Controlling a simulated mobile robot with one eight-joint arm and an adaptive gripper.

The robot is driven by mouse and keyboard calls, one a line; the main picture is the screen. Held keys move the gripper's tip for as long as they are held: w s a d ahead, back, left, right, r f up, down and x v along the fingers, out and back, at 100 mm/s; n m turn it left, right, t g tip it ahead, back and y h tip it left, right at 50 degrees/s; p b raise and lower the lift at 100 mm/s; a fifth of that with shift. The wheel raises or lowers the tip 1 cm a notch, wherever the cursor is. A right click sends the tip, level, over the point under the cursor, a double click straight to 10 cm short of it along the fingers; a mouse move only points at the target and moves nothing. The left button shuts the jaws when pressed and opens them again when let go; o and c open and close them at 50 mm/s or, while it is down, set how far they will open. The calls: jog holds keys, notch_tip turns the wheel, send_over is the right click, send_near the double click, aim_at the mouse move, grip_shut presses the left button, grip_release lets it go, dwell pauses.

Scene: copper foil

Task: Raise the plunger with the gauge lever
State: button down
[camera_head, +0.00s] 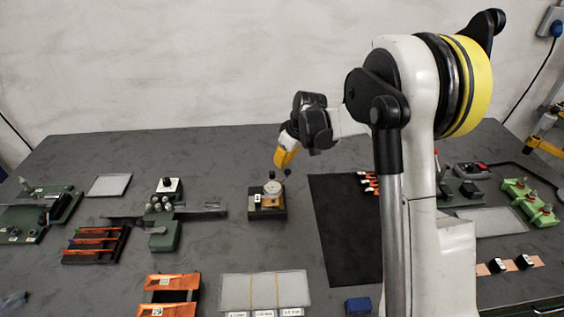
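The gauge (270,188) has a round pale dial and stands on a small dark base with a yellow-tan part, near the middle of the table. A small dark knob shows above the dial; the lever and plunger are too small to make out. My gripper (287,170) is at the end of my arm, just above and to the right of the dial, pointing down. A yellow part shows at the wrist. The fingers are small and dark, and I cannot tell whether they touch the gauge or are open.
A green fixture with several pale cylinders (160,215) stands left of the gauge. A black mat (345,228) lies to the right. Grey table (225,165) is bare behind the gauge.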

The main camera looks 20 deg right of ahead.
jog(key=shift+s+d+m+h, duration=0.25)
jog(key=shift+s+d+m, duration=0.05)
jog(key=shift+m, duration=0.4)
jog(key=shift+s+d+m+h, duration=0.25)
jog(key=shift+s+m, duration=0.05)
jog(key=shift+m, duration=0.4)
jog(key=shift+s+d+m+t+h, duration=0.25)
jog(key=shift+s+m, duration=0.2)
jog(key=shift+m, duration=0.3)
jog(key=shift+s+d+m+t+h, duration=0.15)
jog(key=shift+s+d+m+h, duration=0.25)
jog(key=shift+m, duration=0.35)
jog(key=shift+s+d+m+h, duration=0.1)
jog(key=shift+s+m+h, duration=0.15)
jog(key=shift+s+m, duration=0.5)
jog(key=shift+s+m+h, duration=0.2)
jog(key=shift+s+m, duration=0.25)
jog(key=shift+m, duration=0.6)
jog(key=shift+s+m, duration=0.25)
jog(key=shift+m, duration=0.15)
jog(key=shift+s, duration=0.45)
jog(key=v, duration=1.2)
jog(key=shift+w, duration=0.1)
